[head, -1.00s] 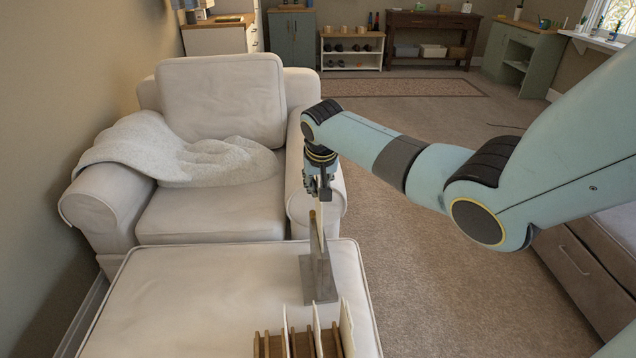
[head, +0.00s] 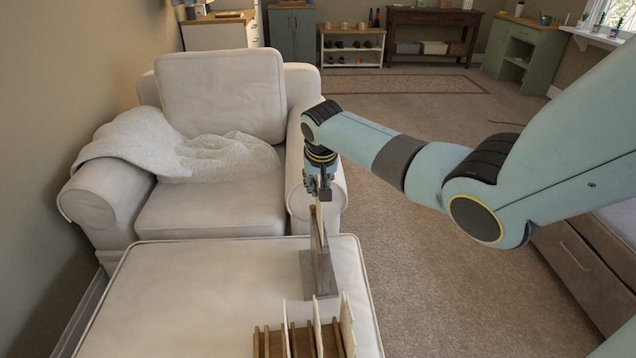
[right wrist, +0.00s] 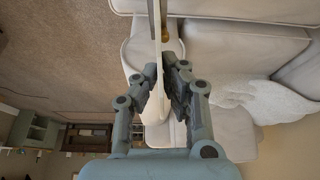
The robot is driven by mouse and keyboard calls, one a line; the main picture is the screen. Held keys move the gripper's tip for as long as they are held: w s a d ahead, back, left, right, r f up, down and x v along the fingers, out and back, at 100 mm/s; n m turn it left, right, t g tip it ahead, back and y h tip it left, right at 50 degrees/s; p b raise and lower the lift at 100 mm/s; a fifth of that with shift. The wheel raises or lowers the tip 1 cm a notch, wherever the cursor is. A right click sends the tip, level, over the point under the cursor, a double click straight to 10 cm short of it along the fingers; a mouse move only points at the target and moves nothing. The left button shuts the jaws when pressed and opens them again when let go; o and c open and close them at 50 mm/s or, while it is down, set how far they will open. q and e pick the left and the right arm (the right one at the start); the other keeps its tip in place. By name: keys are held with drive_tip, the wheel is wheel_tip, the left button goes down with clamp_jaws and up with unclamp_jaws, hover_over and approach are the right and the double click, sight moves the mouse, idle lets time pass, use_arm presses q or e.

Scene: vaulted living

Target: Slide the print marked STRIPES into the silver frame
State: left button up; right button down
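The silver frame (head: 318,276) stands upright on the ottoman, seen nearly edge-on in the head view. My right gripper (head: 319,190) is above it, pointing down. It is shut on a thin, pale print (right wrist: 154,104), which shows edge-on between the fingers in the right wrist view (right wrist: 161,88). The print's lower part is at the frame's top; how deep it sits in the frame I cannot tell. Its marking is not readable. Several other pale prints (head: 347,322) stand in a wooden rack (head: 272,343) at the bottom of the head view. My left gripper is out of view.
The ottoman (head: 190,295) has bare room left of the frame. A white armchair (head: 215,205) with a grey throw (head: 165,150) stands behind it. Open carpet (head: 430,270) lies to the right, with a drawer unit (head: 585,265) at the right edge.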

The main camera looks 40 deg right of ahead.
drive_tip(key=b, duration=0.3)
hover_over(317, 228)
drive_tip(key=shift+s+f, duration=0.1)
drive_tip(key=shift+f, duration=2.3)
drive_tip(key=shift+f+b, duration=2.5)
drive_tip(key=shift+f, duration=1.05)
drive_tip(key=shift+s+a+f+b, duration=0.15)
drive_tip(key=shift+s+f+b, duration=0.2)
drive_tip(key=shift+f, duration=0.2)
drive_tip(key=c, duration=1.3)
unclamp_jaws()
drive_tip(key=shift+w+a+f, duration=0.1)
drive_tip(key=shift+w+f, duration=0.05)
drive_tip(key=shift+f, duration=0.2)
drive_tip(key=shift+r, duration=0.2)
